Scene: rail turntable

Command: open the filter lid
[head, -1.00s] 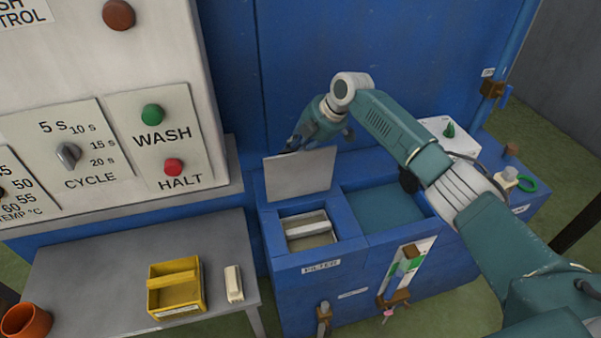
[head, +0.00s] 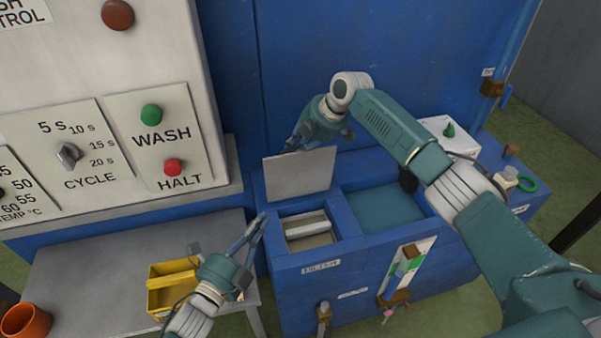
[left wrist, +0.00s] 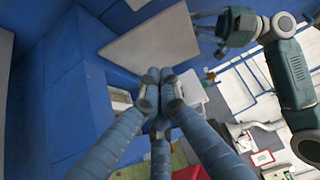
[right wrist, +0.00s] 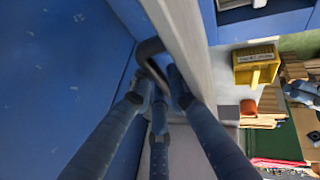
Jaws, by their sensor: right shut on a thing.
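The filter lid (head: 300,174) is a flat grey plate standing raised, nearly upright, at the back edge of the filter opening; it also shows in the left wrist view (left wrist: 150,42). Inside the filter compartment (head: 308,230) is a light, box-like insert. My right gripper (head: 291,146) is behind the lid's upper left part, its fingers partly hidden. In the right wrist view its fingers (right wrist: 157,85) are shut around a dark handle (right wrist: 150,52) on the lid. My left gripper (head: 260,222) is empty, fingers together, by the compartment's left edge; its tips (left wrist: 160,88) meet in the left wrist view.
A blue-green basin (head: 385,213) lies right of the filter compartment. The control panel (head: 150,135) rises behind the table. My right arm spans the right side.

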